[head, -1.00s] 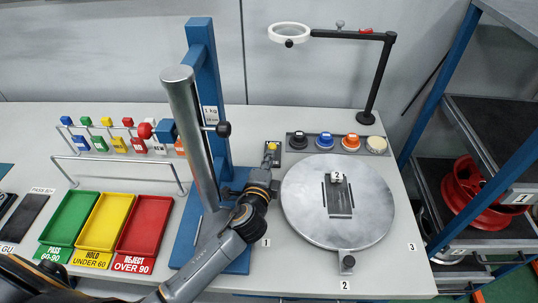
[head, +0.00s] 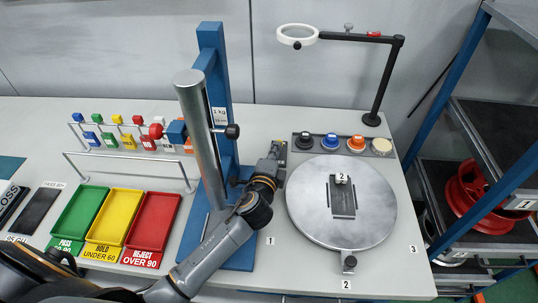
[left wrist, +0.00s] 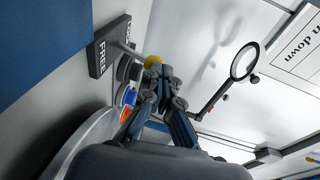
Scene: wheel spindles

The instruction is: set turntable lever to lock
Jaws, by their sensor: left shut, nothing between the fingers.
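The turntable (head: 315,215) is a round grey disc on the right of the bench. Its lever is hidden behind my left gripper (head: 277,151) in the head view. In the left wrist view the lever is a thin rod with a yellow knob (left wrist: 153,61), rising from a dark plate (left wrist: 103,58) marked FREE at its near end; the far label is mostly hidden. My left gripper (left wrist: 166,74) is shut and empty, its fingertips right at the knob; I cannot tell whether they touch it. My right gripper is in neither view.
A row of coloured buttons (head: 331,141) lies just right of the lever. A blue stand (head: 212,80) with a metal column (head: 190,110) rises left of it. A magnifier lamp (head: 298,36) stands behind. Green, yellow and red trays (head: 152,222) lie left.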

